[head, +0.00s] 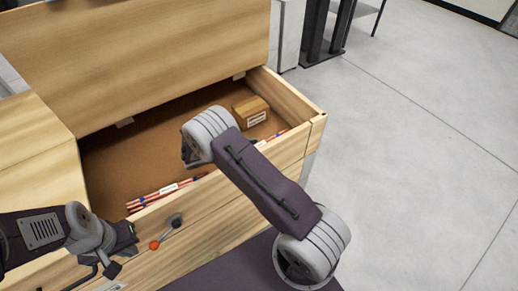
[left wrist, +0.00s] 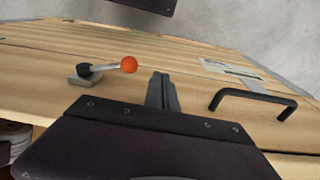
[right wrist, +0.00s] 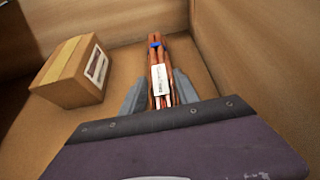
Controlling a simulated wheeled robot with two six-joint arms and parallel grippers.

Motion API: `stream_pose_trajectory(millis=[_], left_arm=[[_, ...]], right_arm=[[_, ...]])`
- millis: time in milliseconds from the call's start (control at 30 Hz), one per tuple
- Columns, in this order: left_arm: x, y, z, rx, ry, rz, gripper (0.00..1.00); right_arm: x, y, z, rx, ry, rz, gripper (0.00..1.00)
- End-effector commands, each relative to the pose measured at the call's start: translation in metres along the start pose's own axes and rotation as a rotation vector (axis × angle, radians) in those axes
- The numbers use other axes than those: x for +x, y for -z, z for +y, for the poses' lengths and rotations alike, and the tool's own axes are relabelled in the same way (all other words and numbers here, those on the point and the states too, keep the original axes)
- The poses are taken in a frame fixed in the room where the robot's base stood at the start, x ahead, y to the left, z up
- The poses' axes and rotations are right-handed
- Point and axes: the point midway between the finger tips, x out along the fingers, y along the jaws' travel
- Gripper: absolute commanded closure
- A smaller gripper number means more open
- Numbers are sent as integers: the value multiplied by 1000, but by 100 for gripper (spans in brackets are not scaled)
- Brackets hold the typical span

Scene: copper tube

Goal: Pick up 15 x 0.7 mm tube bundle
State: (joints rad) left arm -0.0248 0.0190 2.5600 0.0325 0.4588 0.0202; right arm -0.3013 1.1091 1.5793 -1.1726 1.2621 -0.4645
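A copper-coloured tube bundle (right wrist: 162,55) with a white label and a blue band lies on the drawer floor in the right wrist view. My right gripper (right wrist: 159,88) is open, one finger on each side of it, with gaps visible. In the head view, my right arm hides that gripper; red-brown tubes show at the drawer front left of the arm (head: 165,191) and right of it (head: 272,137). Whether these are separate bundles I cannot tell; the label print is unreadable. My left gripper (head: 130,238) is outside the drawer; its fingers (left wrist: 162,88) are together and empty.
The open wooden drawer (head: 316,118) holds a small cardboard box (head: 251,111), left of the bundle in the right wrist view (right wrist: 75,72). A lever with an orange ball (left wrist: 128,65) and a black handle (left wrist: 252,94) are near my left gripper. Grey floor (head: 420,130) is clear at right.

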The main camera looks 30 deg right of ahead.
Motion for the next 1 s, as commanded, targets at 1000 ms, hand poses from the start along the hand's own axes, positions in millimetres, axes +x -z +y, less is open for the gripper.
stream_pose_trajectory(millis=[1000], left_arm=[[-36,4,1,0,0,0,100]], right_arm=[[-44,-91,0,0,0,-2,100]])
